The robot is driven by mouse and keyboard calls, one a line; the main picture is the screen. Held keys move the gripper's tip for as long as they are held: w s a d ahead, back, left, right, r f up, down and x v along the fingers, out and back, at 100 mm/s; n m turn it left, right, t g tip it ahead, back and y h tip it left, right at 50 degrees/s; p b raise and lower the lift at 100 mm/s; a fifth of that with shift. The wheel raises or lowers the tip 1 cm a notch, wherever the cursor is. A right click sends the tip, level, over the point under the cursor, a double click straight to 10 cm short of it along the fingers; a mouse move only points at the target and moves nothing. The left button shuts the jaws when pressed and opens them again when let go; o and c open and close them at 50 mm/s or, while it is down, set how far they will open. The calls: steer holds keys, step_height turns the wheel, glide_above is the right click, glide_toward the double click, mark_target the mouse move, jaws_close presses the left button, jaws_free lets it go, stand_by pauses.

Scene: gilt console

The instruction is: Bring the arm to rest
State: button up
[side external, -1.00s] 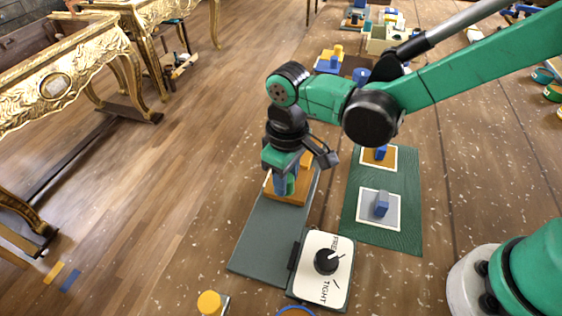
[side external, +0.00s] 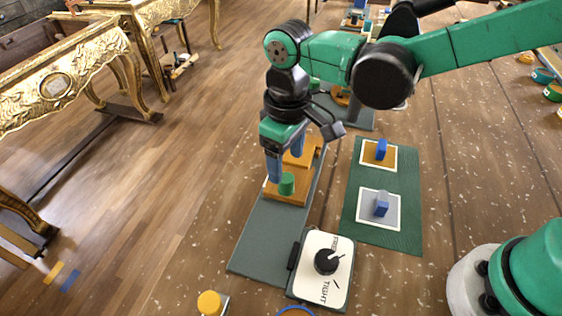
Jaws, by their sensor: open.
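A green cylinder (side external: 287,184) stands on an orange block (side external: 284,199) just below the fingers. The farther part of the orange block is partly hidden behind my gripper.
A green mat (side external: 400,238) on the right carries two framed pads with blue pieces. A dial box (side external: 335,282) marked TIGHT stands at the front of the grey board (side external: 262,240). A yellow-topped piece (side external: 209,303) is at the bottom edge. Gilt tables (side external: 70,75) stand at left.

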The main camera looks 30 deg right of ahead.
steer(key=shift+r, duration=0.5)
steer(key=shift+d+r, duration=0.15)
steer(key=shift+d, duration=0.05)
steer(key=s+d+r+m+t, duration=0.2)
steer(key=d+m+t, duration=0.1)
steer(key=d, duration=0.5)
steer(key=s+d+r+m+t, duration=0.2)
steer(key=d+m+t, duration=0.1)
steer(key=d, duration=0.6)
steer(key=shift+s+r+t, duration=0.2)
steer(key=shift+r+t, duration=0.15)
steer(key=shift+t, duration=0.25)
steer(key=shift+o, duration=0.3)
